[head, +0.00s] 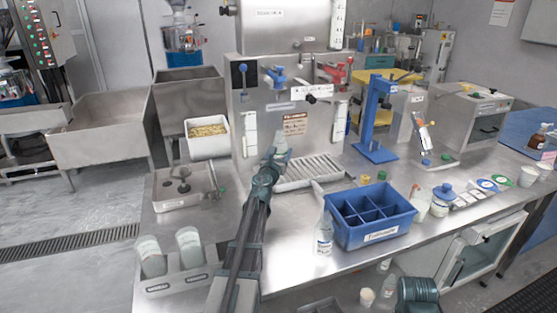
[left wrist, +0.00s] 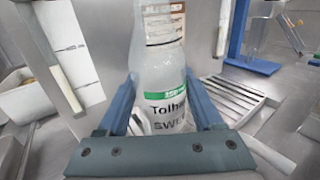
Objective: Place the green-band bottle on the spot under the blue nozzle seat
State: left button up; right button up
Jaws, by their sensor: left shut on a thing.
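My left gripper (head: 272,165) is shut on the green-band bottle (head: 281,146), at the left end of the slotted metal tray (head: 335,165). In the left wrist view the gripper (left wrist: 164,112) has blue fingers on both sides of the clear bottle (left wrist: 166,76). The bottle looks upright, with its green band (left wrist: 166,94) facing the camera. The tray (left wrist: 228,98) shows to its right. I cannot tell whether the bottle's base touches anything; it is hidden. The blue nozzle seat (head: 274,75) is on the steel machine above the bottle. My right gripper is not in view.
The red nozzle (head: 336,73) is right of the blue one. A blue divided bin (head: 372,228) and another clear bottle (head: 324,238) stand in front on the table. A blue press stand (head: 375,118) is at right. A white bin of beans (head: 207,148) is at left.

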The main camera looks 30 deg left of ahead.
aim_at(279, 158)
pick_arm(q)
jog(key=f+b, duration=0.1)
jog(key=w+a+f+b, duration=0.2)
jog(key=f+b, duration=0.1)
jog(key=shift+w, duration=0.2)
jog(key=shift+r, duration=0.1)
jog(key=o, duration=1.3)
